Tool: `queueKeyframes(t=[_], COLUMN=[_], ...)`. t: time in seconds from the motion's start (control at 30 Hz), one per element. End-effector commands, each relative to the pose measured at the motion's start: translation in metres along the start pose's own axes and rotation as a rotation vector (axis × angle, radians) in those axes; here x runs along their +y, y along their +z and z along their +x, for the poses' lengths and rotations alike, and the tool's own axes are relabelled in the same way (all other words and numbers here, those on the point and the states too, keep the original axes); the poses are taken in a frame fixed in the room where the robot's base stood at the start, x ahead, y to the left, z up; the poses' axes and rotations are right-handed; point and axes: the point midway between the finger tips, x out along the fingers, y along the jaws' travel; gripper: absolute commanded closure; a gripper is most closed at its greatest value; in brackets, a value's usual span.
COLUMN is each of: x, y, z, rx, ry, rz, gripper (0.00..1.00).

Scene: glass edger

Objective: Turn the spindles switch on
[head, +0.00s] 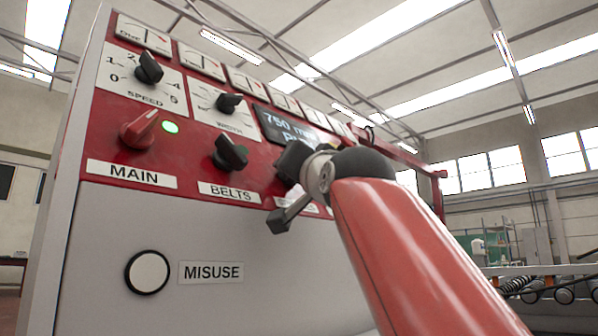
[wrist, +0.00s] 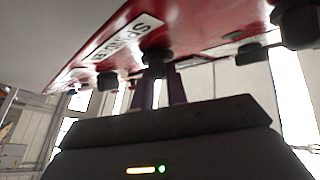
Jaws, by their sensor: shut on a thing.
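The spindles switch (wrist: 157,57) is a dark round knob under the red panel in the wrist view. The white spindles label (wrist: 124,38) beside it appears flipped and reads only in part. My gripper (wrist: 157,76) has its two fingers closed on this knob from below. In the head view my gripper (head: 293,163) is against the panel, right of the belts switch (head: 230,153), and hides the spindles switch and most of its label. The knob's turned position cannot be made out.
The red main switch (head: 139,130) is at the left, with a lit green lamp (head: 170,127) beside it. The speed dial (head: 149,68), another dial (head: 229,103) and a display (head: 288,130) sit above. A white misuse button (head: 147,271) is below.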

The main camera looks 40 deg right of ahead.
Motion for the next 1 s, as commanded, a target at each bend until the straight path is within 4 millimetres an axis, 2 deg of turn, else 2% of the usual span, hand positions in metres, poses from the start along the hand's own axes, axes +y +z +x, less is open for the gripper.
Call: queueKeyframes(t=[0.1, 0.13, 0.3, 0.63, 1.0], x=[0.000, 0.000, 0.000, 0.001, 0.002], y=[-0.001, -0.001, -0.001, 0.000, 0.001], z=[0.000, 0.000, 0.000, -0.006, -0.065], rx=[0.002, 0.002, 0.001, 0.002, 0.003], ry=[0.000, -0.001, -0.001, 0.000, 0.000], rz=[0.001, 0.001, 0.001, 0.000, 0.001], gripper=[1.00, 0.83, 0.64, 0.64, 0.64])
